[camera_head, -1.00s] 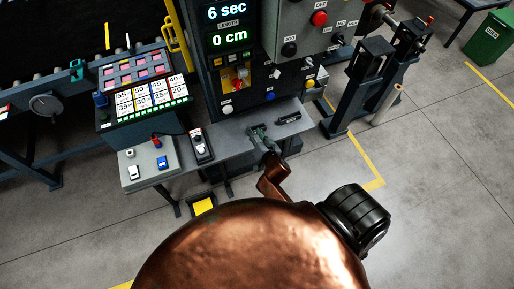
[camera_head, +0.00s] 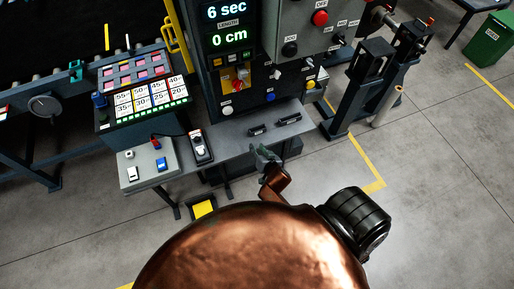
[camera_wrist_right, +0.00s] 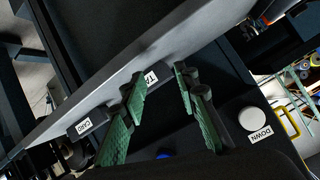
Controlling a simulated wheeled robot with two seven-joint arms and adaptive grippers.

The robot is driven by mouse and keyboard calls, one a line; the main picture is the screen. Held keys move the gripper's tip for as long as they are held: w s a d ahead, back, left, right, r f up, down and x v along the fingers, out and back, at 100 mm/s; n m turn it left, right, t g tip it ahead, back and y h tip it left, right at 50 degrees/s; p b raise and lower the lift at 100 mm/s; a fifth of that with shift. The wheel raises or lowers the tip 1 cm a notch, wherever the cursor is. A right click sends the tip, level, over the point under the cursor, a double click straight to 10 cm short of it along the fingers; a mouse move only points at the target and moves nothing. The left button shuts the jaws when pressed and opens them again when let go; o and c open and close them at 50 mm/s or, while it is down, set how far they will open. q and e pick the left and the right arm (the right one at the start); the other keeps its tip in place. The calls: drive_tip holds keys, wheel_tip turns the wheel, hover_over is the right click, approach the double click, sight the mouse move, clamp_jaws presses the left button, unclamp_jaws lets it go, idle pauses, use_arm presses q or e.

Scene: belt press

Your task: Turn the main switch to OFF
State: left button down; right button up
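A red rotary handle on a yellow plate (camera_head: 240,80) sits on the dark panel under the green-digit display; it looks like the main switch, but its lettering is too small to read. A grey box at the top has a round red knob (camera_head: 320,18) under an OFF label. My right gripper (camera_head: 264,153) is at the front edge of the grey shelf, below and apart from the panel. In the right wrist view, its green-padded fingers (camera_wrist_right: 160,80) are apart with nothing held between them. My left gripper is not in view.
A white DOWN button (camera_wrist_right: 253,118) shows in the wrist view. A button console (camera_head: 150,165) and a tilted keypad (camera_head: 145,95) stand left.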

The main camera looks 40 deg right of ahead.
drive_tip(key=w+r+t+p, duration=0.2)
drive_tip(key=w+r+t, duration=0.1)
drive_tip(key=r, duration=1.1)
drive_tip(key=t+h+p, duration=0.1)
drive_tip(key=t+p, duration=0.1)
drive_tip(key=t, duration=0.1)
approach(240, 87)
drive_tip(key=w, duration=0.1)
drive_tip(key=x, duration=0.7)
drive_tip(key=shift+w+d+p, duration=0.1)
drive_tip(key=shift+w+p, duration=0.05)
drive_tip(key=shift+p, duration=0.25)
drive_tip(key=shift+c, duration=0.2)
clamp_jaws()
